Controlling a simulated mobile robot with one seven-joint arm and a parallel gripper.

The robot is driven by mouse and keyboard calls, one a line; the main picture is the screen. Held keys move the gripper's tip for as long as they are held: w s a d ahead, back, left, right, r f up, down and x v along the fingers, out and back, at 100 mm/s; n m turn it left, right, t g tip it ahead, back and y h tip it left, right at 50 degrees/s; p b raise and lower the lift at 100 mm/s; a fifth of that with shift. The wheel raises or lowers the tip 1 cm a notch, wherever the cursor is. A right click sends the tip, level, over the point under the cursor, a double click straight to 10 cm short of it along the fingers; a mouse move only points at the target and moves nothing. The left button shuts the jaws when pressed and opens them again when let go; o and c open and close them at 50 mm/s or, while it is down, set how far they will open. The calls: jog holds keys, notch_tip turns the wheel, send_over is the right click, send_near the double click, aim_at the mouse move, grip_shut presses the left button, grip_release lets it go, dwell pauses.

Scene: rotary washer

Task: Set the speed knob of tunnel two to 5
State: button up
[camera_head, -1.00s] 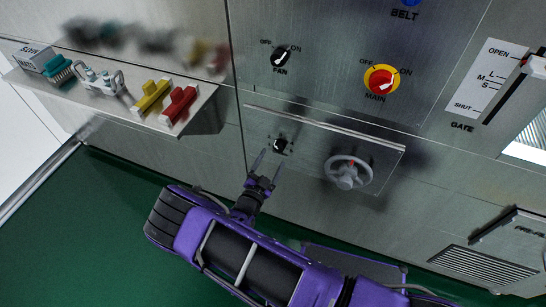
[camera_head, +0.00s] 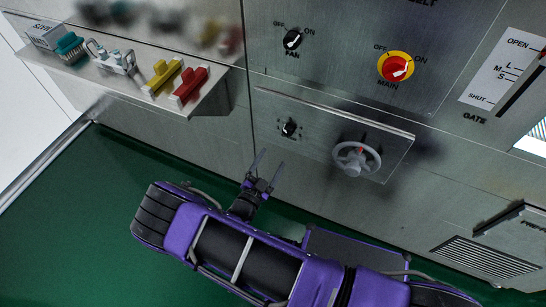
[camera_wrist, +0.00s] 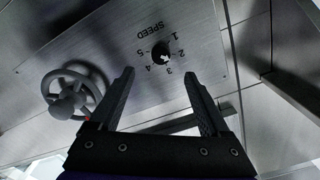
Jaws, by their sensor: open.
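A small black speed knob (camera_head: 289,128) sits on a metal panel below the FAN switch in the head view. In the wrist view the knob (camera_wrist: 161,55) shows upside down, with SPEED and the numbers 1 to 5 around it. Its light pointer mark is too small to read surely against the numbers. My gripper (camera_head: 269,162) is open and empty, below and left of the knob and apart from it. In the wrist view its fingertips (camera_wrist: 159,73) stand on either side of the knob's lower edge, nearer the camera.
A grey handwheel (camera_head: 357,158) is right of the knob on the same panel (camera_head: 320,138), which has a raised top ledge. The FAN switch (camera_head: 292,39) and red MAIN switch (camera_head: 396,67) are above.

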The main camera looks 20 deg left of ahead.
jog(key=s, duration=0.9)
jog(key=shift+s+a, duration=0.4)
jog(key=shift+f+b, duration=0.1)
jog(key=shift+b, duration=0.35)
dwell(0.3)
jog(key=s+a+b, duration=0.1)
jog(key=s, duration=1.6)
jog(key=shift+s+a, duration=0.2)
jog(key=shift+w, duration=0.1)
